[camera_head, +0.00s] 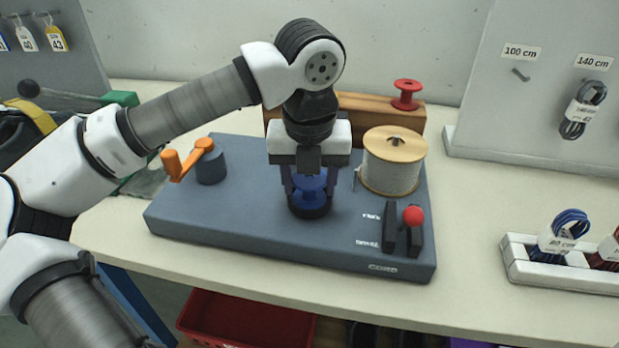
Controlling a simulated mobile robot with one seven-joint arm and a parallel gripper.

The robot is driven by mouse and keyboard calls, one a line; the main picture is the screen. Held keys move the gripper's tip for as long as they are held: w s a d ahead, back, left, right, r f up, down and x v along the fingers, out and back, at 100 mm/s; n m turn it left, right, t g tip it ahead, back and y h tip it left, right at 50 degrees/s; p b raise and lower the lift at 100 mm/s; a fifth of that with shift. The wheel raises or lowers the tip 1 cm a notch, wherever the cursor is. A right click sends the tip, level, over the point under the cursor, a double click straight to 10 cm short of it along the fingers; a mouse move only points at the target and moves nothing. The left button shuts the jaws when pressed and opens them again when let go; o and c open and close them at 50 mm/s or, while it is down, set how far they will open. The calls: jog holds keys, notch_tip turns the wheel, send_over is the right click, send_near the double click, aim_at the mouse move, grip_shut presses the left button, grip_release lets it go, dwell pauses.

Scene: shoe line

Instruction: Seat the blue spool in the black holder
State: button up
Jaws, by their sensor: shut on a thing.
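The blue spool (309,187) is between the fingers of my gripper (310,192), which is shut on it. The gripper points straight down over the grey machine base. The black holder (309,211) is a dark round piece directly under and around the spool's lower part. The spool looks upright and in line with the holder. The fingers hide part of both, so I cannot tell whether the spool rests fully on the holder's floor.
On the grey base (250,240) stand an orange crank (190,157) at left, a large cord reel (393,165) close at right, and a red-knobbed lever (413,217). Behind is a wooden rack (350,108) with a red spool (406,95). A white tray (545,272) sits right.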

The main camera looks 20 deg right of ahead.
aim_at(310, 184)
jog(key=o, duration=0.7)
jog(key=shift+s+a+r+p, duration=0.1)
jog(key=shift+s+r+p, duration=0.1)
jog(key=shift+r+p, duration=1.15)
jog(key=shift+s+a+r+p, duration=0.15)
jog(key=shift+r+p, duration=0.6)
jog(key=shift+r, duration=1.25)
jog(key=shift+s+r+p, duration=0.2)
jog(key=shift+r+p, duration=0.85)
jog(key=shift+r, duration=0.6)
jog(key=shift+s+r, duration=0.1)
jog(key=shift+r, duration=0.3)
